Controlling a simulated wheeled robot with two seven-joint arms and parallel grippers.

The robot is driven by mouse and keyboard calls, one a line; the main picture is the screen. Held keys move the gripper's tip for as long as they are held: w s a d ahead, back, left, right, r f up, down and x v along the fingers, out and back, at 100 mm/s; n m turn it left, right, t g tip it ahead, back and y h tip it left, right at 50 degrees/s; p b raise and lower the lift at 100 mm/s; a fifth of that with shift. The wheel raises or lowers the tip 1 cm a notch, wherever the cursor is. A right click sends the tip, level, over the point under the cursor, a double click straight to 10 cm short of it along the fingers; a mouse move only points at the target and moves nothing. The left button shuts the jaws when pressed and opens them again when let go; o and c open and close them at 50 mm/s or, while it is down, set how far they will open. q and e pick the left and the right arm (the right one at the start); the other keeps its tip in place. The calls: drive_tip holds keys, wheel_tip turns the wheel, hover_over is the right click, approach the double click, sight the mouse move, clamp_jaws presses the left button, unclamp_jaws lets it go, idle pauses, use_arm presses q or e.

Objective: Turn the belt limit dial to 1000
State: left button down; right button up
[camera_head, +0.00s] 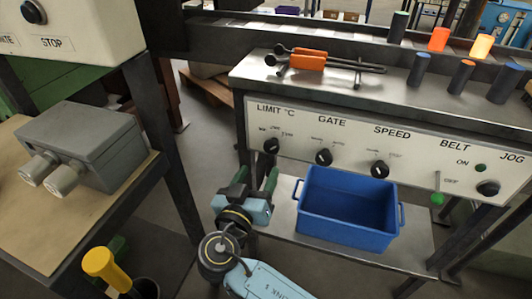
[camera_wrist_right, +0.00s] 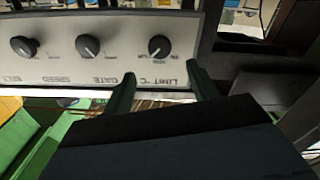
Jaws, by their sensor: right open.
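The limit dial (camera_head: 271,146) is a round black knob under the label "LIMIT °C", at the left end of the white control panel (camera_head: 300,119). The small scale marks around it are too fine to read. In the right wrist view the panel is upside down, and the limit dial (camera_wrist_right: 159,45) lies just beyond the fingertips. My right gripper (camera_head: 256,176) is open and empty, below and a little left of the dial, apart from it. Its two green fingers (camera_wrist_right: 163,78) show in the wrist view, to either side of the dial's line. My left gripper is not in view.
A gate dial (camera_head: 323,157), a speed dial (camera_head: 379,170) and a green-tipped belt lever (camera_head: 437,198) are along the panel. A blue bin (camera_head: 348,212) stands on the shelf below, right of my gripper.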

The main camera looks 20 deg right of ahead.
sight(270, 149)
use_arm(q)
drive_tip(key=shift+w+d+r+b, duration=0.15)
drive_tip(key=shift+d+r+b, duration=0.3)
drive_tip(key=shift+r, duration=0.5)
use_arm(e)
drive_tip(key=x, duration=0.9)
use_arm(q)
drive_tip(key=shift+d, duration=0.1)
use_arm(e)
drive_tip(key=c, duration=1)
